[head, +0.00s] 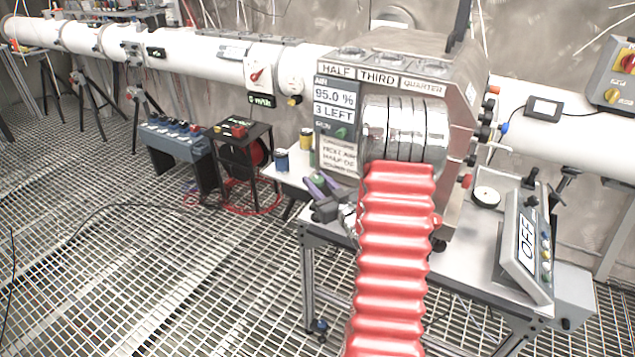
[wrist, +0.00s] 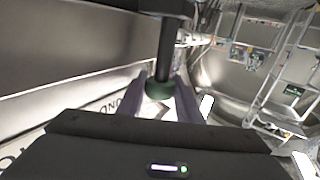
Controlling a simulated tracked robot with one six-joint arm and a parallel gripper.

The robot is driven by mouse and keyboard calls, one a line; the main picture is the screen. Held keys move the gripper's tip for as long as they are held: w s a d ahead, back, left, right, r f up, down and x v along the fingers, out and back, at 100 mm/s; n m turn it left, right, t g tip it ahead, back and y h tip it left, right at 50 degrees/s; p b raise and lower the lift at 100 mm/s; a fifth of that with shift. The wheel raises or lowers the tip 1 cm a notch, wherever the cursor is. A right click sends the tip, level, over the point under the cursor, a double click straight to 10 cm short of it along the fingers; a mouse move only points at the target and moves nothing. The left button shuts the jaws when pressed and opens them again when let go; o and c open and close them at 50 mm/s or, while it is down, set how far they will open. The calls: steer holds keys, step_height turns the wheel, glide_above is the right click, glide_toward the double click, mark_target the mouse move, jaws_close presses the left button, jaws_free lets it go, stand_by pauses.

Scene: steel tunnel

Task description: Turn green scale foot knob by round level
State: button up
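The green foot knob (wrist: 160,90) shows in the wrist view at the end of a dark post. My gripper (wrist: 161,98) has one purple-grey finger on each side of it. The fingers stand apart by about the knob's width; I cannot tell whether they touch it. I cannot make out the round level.
The grey machine (head: 462,130) with HALF, THIRD and QUARTER labels stands on the bench. A tilted panel reading OFF (head: 527,243) is at the right. The grating floor (head: 170,270) at left is mostly clear.

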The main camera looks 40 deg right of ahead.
steer(key=c, duration=0.5)
steer(key=shift+m+g+h, duration=0.5)
steer(key=shift+m+h, duration=0.45)
steer(key=shift+h, duration=0.45)
steer(key=shift+m+g+h, duration=0.5)
steer(key=shift+m+h, duration=0.45)
steer(key=shift+h, duration=0.45)
steer(key=o, duration=0.8)
